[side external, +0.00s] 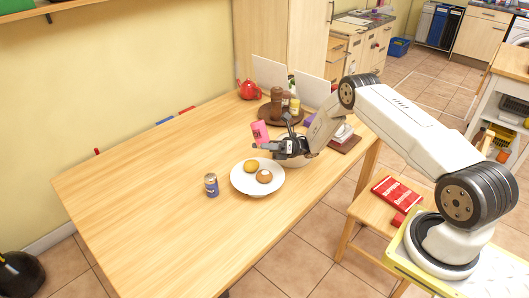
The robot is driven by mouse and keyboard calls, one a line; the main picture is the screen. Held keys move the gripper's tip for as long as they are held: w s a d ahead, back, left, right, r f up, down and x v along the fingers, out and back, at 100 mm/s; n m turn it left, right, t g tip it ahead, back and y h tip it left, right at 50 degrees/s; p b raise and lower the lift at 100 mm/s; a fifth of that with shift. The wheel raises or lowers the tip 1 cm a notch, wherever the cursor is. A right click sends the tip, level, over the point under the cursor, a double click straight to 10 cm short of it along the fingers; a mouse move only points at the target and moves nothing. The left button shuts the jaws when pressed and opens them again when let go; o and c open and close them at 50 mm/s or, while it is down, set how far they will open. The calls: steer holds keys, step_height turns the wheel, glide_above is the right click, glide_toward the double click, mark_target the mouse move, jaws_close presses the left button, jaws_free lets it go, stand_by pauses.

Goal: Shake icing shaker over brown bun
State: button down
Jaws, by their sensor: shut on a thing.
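A white plate (250,190) lies on the wooden table. On it are a brown bun (264,177) at the right and a yellow bun (251,166) at the upper left. A pink container, which looks like the icing shaker (260,131), is raised beyond the plate and tilted. My gripper (267,146) is shut on the pink shaker and sits just above and beyond the buns. The fingers' exact contact with it is too small to make out. A blue can with a pale top (211,186) stands left of the plate.
A brown round tray (267,118) with bottles and mills stands behind my gripper, near a red teapot (248,90). A pale bowl (294,162) is partly hidden below my gripper. A dark red board or book (345,144) lies at the right edge.

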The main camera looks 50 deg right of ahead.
stand_by(0.3)
steer(key=shift+f, duration=1.7)
steer(key=shift+r, duration=1.75)
steer(key=shift+f, duration=1.75)
steer(key=shift+r, duration=0.15)
